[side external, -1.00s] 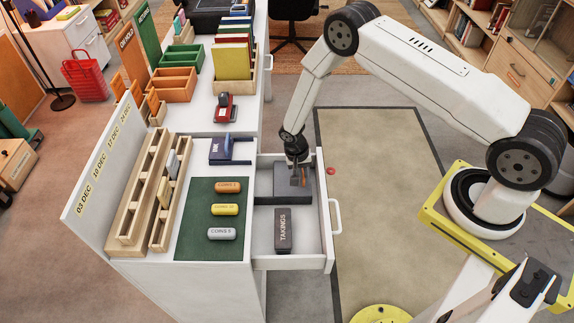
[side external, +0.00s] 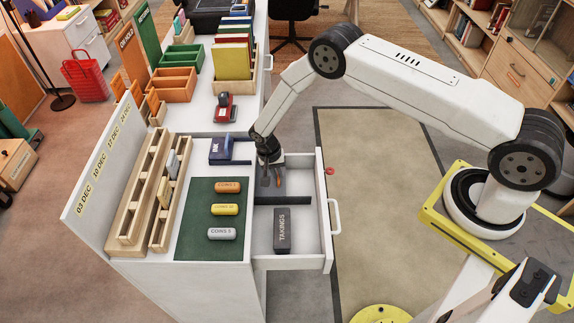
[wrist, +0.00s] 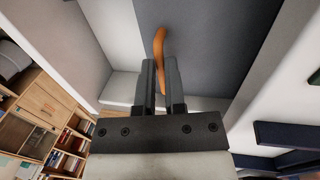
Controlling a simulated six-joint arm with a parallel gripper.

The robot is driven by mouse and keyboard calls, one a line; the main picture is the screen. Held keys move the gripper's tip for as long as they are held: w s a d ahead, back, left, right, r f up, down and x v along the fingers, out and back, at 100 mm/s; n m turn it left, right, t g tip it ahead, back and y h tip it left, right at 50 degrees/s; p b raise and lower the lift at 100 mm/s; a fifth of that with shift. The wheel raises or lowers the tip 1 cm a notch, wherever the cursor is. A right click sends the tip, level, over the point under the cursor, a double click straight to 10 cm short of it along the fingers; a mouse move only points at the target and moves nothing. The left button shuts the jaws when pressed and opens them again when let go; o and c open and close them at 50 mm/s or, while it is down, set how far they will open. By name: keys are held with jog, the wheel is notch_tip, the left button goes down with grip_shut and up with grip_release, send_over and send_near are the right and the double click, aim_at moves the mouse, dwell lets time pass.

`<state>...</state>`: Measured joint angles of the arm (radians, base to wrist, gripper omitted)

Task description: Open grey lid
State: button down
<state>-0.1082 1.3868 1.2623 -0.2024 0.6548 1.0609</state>
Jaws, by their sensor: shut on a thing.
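The grey lid (side external: 297,181) is a dark grey panel at the far end of the open drawer (side external: 314,228). It fills the upper middle of the wrist view (wrist: 205,40). A curved orange tab (wrist: 159,43) runs down between my fingers there. My gripper (wrist: 161,75) is shut on this tab. In the side view my gripper (side external: 271,181) is low at the left part of the lid and hides some of it. I cannot tell from these views how far the lid is tilted.
A dark TAKINGS box (side external: 282,230) lies in the near part of the drawer. A green mat (side external: 198,245) with coin rolls is on the counter at left. A blue INK box (side external: 222,150) stands close to my wrist.

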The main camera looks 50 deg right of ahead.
aim_at(273, 181)
jog(key=c, duration=0.7)
grip_release()
jog(key=shift+r, duration=0.1)
notch_tip(273, 181, up, 8)
jog(key=w+a, duration=0.1)
jog(key=shift+f, duration=0.25)
